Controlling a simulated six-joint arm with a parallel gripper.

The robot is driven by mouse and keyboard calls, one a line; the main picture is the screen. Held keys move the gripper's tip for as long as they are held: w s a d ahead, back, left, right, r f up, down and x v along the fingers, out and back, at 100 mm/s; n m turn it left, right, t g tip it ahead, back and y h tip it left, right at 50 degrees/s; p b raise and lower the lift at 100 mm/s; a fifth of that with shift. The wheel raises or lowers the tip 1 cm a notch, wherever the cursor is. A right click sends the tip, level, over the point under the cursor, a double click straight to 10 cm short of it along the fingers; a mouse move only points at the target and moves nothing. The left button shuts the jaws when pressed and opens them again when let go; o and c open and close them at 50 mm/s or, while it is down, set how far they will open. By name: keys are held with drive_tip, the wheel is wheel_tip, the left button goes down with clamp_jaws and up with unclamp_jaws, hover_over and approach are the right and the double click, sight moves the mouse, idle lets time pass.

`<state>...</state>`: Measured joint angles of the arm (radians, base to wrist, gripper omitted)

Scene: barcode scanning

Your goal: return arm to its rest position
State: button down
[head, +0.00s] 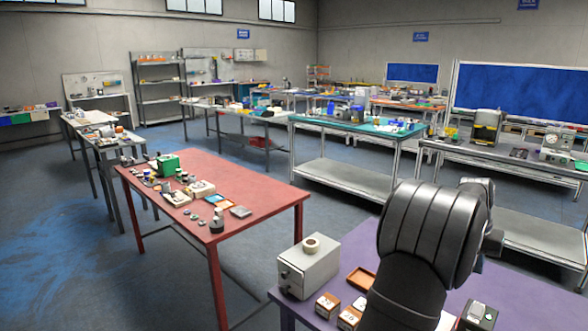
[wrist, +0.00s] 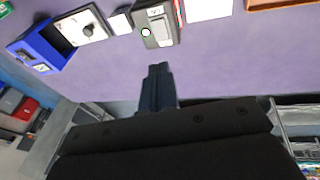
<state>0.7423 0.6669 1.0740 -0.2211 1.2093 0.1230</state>
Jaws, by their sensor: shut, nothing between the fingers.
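My gripper (wrist: 158,72) shows in the wrist view with its dark fingers together and nothing between them. It is over the purple tabletop (wrist: 218,75), near an edge of the table, and apart from the items in that view. In the head view my dark grey arm rises over the purple table (head: 530,300) at the lower right. The gripper itself is hidden there behind the arm or outside the frame.
The wrist view shows a black-and-grey device (wrist: 158,24), a blue box (wrist: 38,48) and white pieces. In the head view a grey metal box (head: 308,268), an orange tray (head: 361,278) and small labelled boxes (head: 327,304) stand left of my arm. A red table (head: 262,193) stands beyond.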

drive_tip(key=shift+x, duration=1.4)
